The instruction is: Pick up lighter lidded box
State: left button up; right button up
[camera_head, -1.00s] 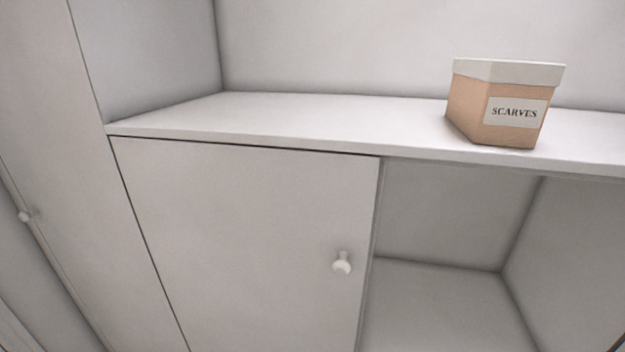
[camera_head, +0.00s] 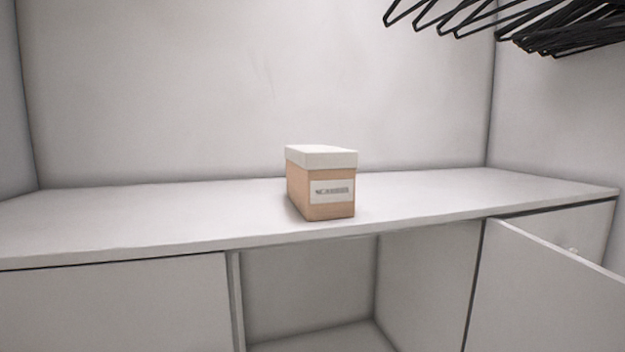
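A tan cardboard box (camera_head: 306,200) with a white lid (camera_head: 322,157) stands upright on a white shelf top (camera_head: 130,215), near the middle of the view. A white label (camera_head: 331,190) is on its front, its lettering blurred now. The lid looks shut. It is the only lidded box in view. Neither of my grippers shows in the head view.
Black hangers (camera_head: 570,25) hang at the upper right. Below the shelf is an open compartment (camera_head: 310,290). A cabinet door (camera_head: 550,290) at the lower right stands open. The shelf is clear on both sides of the box.

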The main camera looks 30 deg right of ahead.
aim_at(322, 178)
jog(key=j+z, duration=0.2)
jog(key=j, duration=0.25)
jog(key=k+j+z, duration=0.2)
jog(key=j, duration=0.2)
jog(key=k+j+z, duration=0.2)
jog(key=j, duration=0.2)
jog(key=i+j, duration=0.05)
jog(key=i, duration=0.05)
